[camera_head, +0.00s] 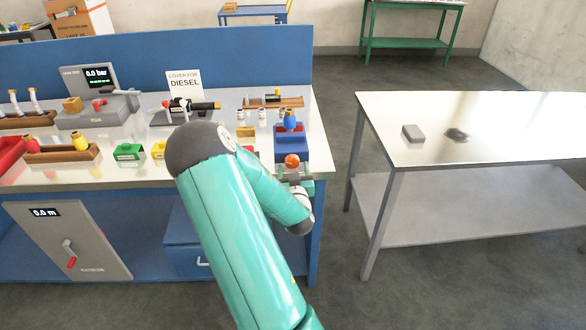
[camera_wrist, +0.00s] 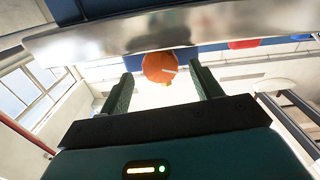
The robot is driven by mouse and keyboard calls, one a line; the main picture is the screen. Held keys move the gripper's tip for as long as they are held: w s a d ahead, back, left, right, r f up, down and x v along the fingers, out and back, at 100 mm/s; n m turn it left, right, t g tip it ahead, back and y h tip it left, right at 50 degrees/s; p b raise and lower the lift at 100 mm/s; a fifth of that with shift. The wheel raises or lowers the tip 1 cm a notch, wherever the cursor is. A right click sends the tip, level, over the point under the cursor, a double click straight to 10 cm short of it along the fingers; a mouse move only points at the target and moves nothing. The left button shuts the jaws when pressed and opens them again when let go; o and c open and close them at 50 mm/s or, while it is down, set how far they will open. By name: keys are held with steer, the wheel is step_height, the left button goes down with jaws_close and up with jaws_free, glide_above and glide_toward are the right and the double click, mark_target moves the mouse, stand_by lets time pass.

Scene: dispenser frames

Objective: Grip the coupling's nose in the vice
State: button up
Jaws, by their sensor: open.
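My gripper (camera_wrist: 161,72) is open in the wrist view, with its two dark green fingers apart. An orange rounded piece (camera_wrist: 158,67) with a pale line across it shows between the fingertips; I cannot tell whether they touch it. In the head view the orange piece (camera_head: 292,161) is at the bench's front right corner, above small grey parts partly hidden by my arm. I cannot tell whether these belong to the vice.
The bench (camera_head: 130,175) holds a pressure tester (camera_head: 97,106), a black-ended nozzle (camera_head: 192,106), a wooden rack (camera_head: 62,152) and small coloured blocks. A blue panel backs it. To the right, across a floor gap, a mostly clear table (camera_head: 480,125) carries a grey block (camera_head: 413,133).

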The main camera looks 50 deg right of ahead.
steer(key=shift+w+d, duration=0.4)
steer(key=shift+d, duration=0.1)
steer(key=shift+c, duration=0.2)
steer(key=c, duration=0.9)
steer(key=shift+m, duration=2.9)
